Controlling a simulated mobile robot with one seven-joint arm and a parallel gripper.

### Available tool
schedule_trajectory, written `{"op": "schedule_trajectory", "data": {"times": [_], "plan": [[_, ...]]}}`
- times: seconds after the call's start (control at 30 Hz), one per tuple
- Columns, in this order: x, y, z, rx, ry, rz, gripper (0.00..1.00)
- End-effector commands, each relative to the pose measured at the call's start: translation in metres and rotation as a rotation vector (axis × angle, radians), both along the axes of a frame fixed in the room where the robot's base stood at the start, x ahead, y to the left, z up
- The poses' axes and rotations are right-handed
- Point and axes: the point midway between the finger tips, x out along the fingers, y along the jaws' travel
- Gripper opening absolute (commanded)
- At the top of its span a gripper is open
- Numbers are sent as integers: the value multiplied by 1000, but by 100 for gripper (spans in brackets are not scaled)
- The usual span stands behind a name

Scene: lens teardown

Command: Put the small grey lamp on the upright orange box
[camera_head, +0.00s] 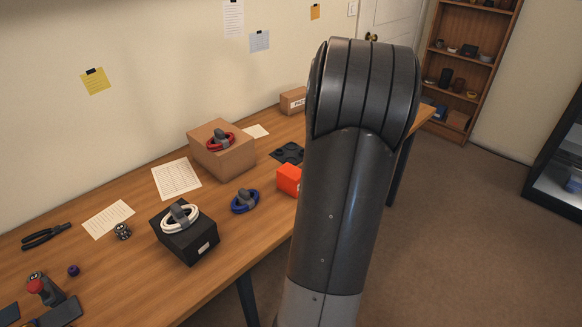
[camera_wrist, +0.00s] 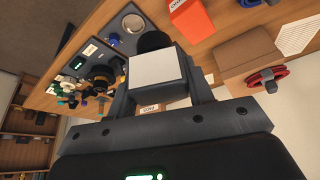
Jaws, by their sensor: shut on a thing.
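My gripper (camera_wrist: 160,82) is shut on a small grey lamp (camera_wrist: 154,68), which has a pale square face and a dark round part at its far end. The lamp is between the two fingers in the wrist view. The orange box (camera_wrist: 190,18) is on the table beyond the lamp, to its upper right, apart from it. In the head view the orange box (camera_head: 288,180) is partly hidden behind my arm. My gripper and the lamp are hidden there too.
A cardboard box (camera_head: 221,160) with a red cable coil and a black box (camera_head: 185,243) with a white coil stand on the table. A blue coil (camera_head: 245,201) lies near the orange box. Several small items crowd the wrist view's left side.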

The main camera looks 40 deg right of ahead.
Motion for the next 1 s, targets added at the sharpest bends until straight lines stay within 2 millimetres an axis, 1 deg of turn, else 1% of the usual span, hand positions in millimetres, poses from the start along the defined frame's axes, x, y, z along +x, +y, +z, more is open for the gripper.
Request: {"op": "schedule_trajectory", "data": {"times": [0.3,0.4,0.5,0.67,0.77,0.9,1.0], "plan": [[68,23,-42,2,0,6,18],[85,29,-54,2,0,4,18],[97,32,-62,1,1,3,18],[104,34,-67,1,0,0,18],[104,35,-78,3,1,0,18],[103,34,-99,3,1,0,18],[103,34,-106,1,1,0,18]]}}
